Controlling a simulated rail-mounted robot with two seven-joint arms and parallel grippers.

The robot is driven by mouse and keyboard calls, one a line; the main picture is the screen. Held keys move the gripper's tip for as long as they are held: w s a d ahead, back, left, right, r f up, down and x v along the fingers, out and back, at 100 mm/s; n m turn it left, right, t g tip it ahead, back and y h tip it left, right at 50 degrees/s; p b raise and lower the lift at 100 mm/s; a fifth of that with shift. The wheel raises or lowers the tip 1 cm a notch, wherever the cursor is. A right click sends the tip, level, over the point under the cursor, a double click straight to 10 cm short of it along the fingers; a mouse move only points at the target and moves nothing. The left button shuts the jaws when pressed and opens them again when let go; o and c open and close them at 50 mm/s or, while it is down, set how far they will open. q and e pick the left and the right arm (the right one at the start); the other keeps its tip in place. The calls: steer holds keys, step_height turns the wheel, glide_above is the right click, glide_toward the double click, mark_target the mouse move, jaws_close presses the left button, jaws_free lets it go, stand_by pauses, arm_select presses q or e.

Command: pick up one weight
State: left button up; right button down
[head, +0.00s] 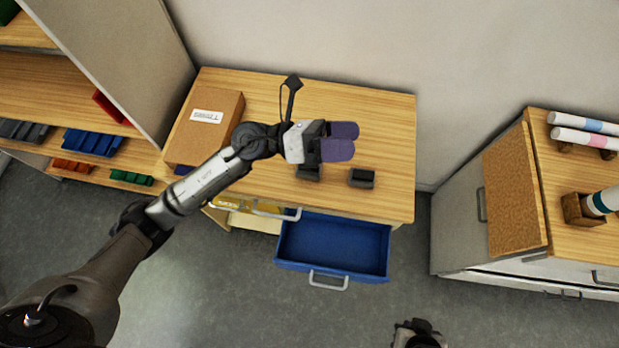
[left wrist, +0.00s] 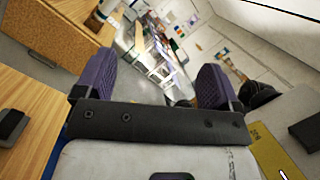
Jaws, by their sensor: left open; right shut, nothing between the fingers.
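Two small dark grey blocks, which look like the weights, are on the wooden table. One weight (head: 361,178) stands clear near the table's front right. The other weight (head: 308,173) is partly hidden by my left gripper (head: 341,140). My left gripper is open and empty, with purple fingers pointing right, above the table and up-left of the clear weight. Its fingers also show apart in the left wrist view (left wrist: 153,86). A dark block, seemingly a weight (left wrist: 12,125), lies at that view's left edge. My right gripper (head: 418,335) is at the bottom edge of the head view, partly cut off.
A blue drawer (head: 325,267) stands open below the table's front. A yellow drawer (head: 232,204) is partly hidden by my left arm. A cardboard box (head: 205,128) is at the table's left. A cabinet (head: 465,220) with rolls stands at right.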

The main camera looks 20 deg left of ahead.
arm_select(q)
step_height(320, 180, down, 6)
steer(key=m+g+y+b, duration=0.2)
steer(key=m+g, duration=0.1)
steer(key=m, duration=0.1)
steer(key=m+g+y+b, duration=0.1)
steer(key=m+y+b, duration=0.55)
steer(key=y, duration=0.65)
glide_toward(311, 173)
steer(key=w+n+b, duration=0.1)
steer(key=d+f+n+b, duration=0.1)
steer(key=shift+w+f+b, duration=0.3)
steer(key=shift+w+b, duration=0.05)
steer(key=shift+w, duration=0.05)
steer(key=shift+x, duration=0.95)
steer(key=x, duration=0.3)
steer(key=b+x, duration=0.1)
steer(key=shift+a+f, duration=0.15)
steer(key=shift+f, duration=0.15)
steer(key=c, duration=1.2)
steer(key=shift+c, duration=0.9)
arm_select(e)
step_height(311, 173, down, 14)
steer(key=shift+a, duration=0.15)
